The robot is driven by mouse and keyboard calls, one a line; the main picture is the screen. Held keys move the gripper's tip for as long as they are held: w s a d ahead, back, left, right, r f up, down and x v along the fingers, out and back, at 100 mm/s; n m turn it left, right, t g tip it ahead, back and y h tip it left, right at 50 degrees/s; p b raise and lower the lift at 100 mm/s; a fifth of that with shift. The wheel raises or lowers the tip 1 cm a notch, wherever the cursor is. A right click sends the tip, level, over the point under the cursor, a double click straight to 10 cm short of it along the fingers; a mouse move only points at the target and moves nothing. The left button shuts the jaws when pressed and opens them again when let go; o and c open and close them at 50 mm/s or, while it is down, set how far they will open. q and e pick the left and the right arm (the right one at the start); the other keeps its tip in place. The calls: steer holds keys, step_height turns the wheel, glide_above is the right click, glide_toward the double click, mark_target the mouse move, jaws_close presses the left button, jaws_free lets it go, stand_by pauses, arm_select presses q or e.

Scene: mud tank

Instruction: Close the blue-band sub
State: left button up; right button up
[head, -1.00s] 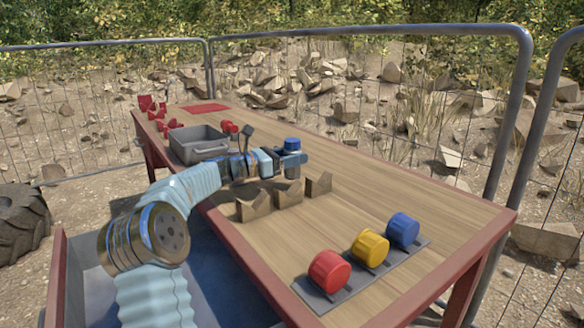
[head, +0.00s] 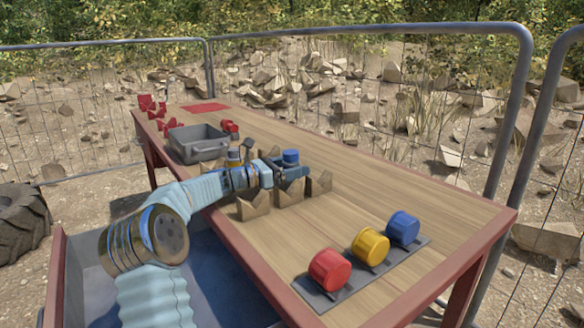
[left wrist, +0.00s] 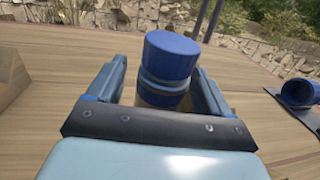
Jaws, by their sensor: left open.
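A blue-topped upright cylinder, the blue-band sub (left wrist: 171,60), stands between the jaws of my left gripper in the left wrist view. A second blue ring shows under its wide blue top, with a tan part below. Its base is hidden by the gripper. In the head view its blue top (head: 290,155) shows just above the jaws. Gaps to the jaws are hard to judge. My right gripper is not in view.
A dark rack (head: 345,285) at the table's near right holds red (head: 330,270), yellow (head: 370,246) and blue (head: 403,228) cylinders. A grey bin (head: 198,145), small red pieces (head: 168,126) and a red mat (head: 206,108) lie farther back. The table's right middle is clear.

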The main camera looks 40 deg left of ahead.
arm_select(q)
steer(key=shift+s+a+r, duration=0.1)
steer(key=shift+r, duration=0.05)
steer(key=b+v, duration=0.1)
steer(key=v, duration=1)
steer(key=shift+s+a, duration=0.1)
steer(key=shift+s, duration=0.25)
